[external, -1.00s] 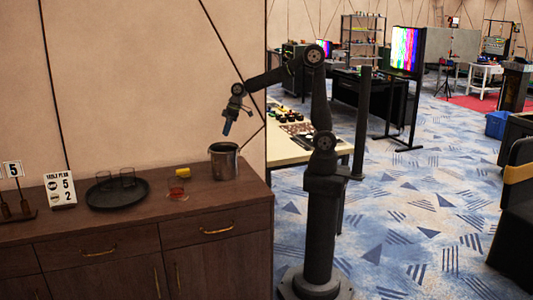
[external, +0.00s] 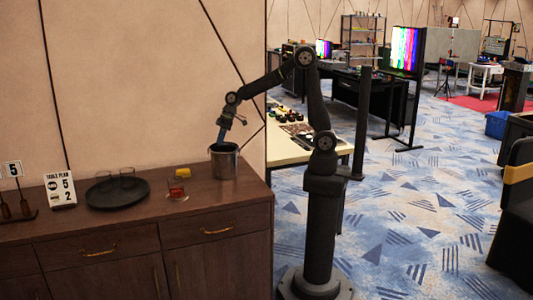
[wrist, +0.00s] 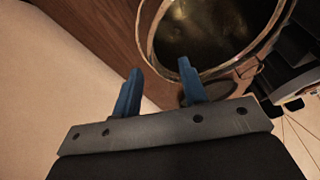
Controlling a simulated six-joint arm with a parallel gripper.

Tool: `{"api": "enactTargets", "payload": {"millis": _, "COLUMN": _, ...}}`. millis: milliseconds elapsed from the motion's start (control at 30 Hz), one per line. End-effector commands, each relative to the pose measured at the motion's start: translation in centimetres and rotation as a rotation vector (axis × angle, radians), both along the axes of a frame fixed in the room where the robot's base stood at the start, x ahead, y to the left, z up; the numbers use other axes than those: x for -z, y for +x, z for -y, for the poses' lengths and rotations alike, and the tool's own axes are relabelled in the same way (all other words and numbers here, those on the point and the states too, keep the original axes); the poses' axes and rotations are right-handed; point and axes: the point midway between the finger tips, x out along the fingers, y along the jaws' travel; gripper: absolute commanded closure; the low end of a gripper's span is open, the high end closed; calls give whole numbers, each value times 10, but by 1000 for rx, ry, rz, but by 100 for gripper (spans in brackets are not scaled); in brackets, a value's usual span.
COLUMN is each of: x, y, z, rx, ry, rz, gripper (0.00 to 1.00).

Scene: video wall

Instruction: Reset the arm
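My gripper (external: 221,140) is at the end of my bent arm, pointing down just above the rim of a metal pot (external: 224,164) on the sideboard. In the wrist view, my gripper's two blue fingers (wrist: 160,72) stand apart with nothing between them. The pot's round, dark, shiny inside also shows in the wrist view (wrist: 208,32), beyond the fingertips. I cannot tell whether the fingertips reach over the rim.
The wooden sideboard (external: 120,222) stands against a beige wall. On it are a black tray (external: 112,198) with glasses, a glass with a reddish drink (external: 177,189), a yellow item (external: 183,173) and a table-plan card (external: 60,190). A low table (external: 300,150) stands behind my arm.

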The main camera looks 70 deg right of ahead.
Motion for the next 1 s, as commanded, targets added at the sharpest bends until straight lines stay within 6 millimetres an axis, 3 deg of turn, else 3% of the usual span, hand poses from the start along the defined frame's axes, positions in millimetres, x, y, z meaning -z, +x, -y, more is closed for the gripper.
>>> {"api": "enactTargets", "payload": {"millis": 267, "x": -58, "y": 1, "z": 0, "rx": -1, "ry": 1, "rz": 5, "gripper": 61}}
{"api": "enactTargets", "payload": {"millis": 1000, "x": -9, "y": -61, "z": 126, "rx": 46, "ry": -10, "rz": 4, "gripper": 61}}
